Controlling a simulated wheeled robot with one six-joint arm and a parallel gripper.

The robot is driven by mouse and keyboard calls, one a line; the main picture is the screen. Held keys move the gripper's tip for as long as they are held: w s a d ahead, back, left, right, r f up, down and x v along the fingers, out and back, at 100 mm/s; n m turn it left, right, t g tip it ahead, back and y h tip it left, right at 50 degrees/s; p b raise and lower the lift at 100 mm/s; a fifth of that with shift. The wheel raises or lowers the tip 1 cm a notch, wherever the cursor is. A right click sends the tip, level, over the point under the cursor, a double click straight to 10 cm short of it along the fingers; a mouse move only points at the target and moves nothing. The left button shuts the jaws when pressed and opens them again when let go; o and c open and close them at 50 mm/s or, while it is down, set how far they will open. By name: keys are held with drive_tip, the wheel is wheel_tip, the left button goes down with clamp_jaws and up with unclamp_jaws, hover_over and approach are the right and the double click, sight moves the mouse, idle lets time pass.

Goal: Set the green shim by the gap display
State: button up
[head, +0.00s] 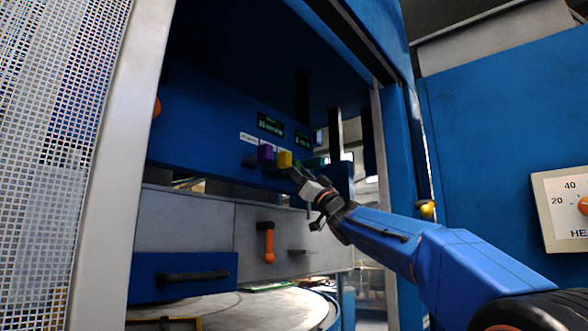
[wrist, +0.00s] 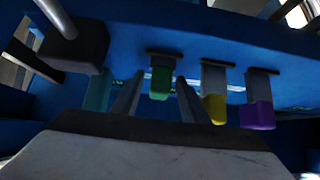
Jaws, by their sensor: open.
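The green shim (wrist: 160,83) hangs below a dark holder on the blue beam in the wrist view. My gripper (wrist: 157,98) is open, with one finger on each side of the green shim in that picture; contact cannot be made out. In the head view my gripper (head: 298,175) is at the row of coloured shims, by the yellow one. Two dark displays with green characters, an upper one (head: 270,124) and a smaller one (head: 302,140), sit above the row. Their text is too small to tell which is the gap display.
Beside the green shim are a teal one (wrist: 97,93), a yellow one (wrist: 214,108) and a purple one (wrist: 257,114). A dark block with a metal rod (wrist: 75,45) is close at the left. An orange handle (head: 268,246) hangs on the grey panel below.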

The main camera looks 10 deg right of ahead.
sight(298, 161)
clamp_jaws()
drive_tip(key=shift+s+d+r, duration=0.1)
drive_tip(key=shift+s+d, duration=0.35)
drive_tip(key=shift+s, duration=0.15)
drive_tip(key=shift+s+d, duration=0.4)
drive_tip(key=shift+s, duration=0.3)
unclamp_jaws()
drive_tip(key=shift+d, duration=0.15)
drive_tip(key=shift+s, duration=0.1)
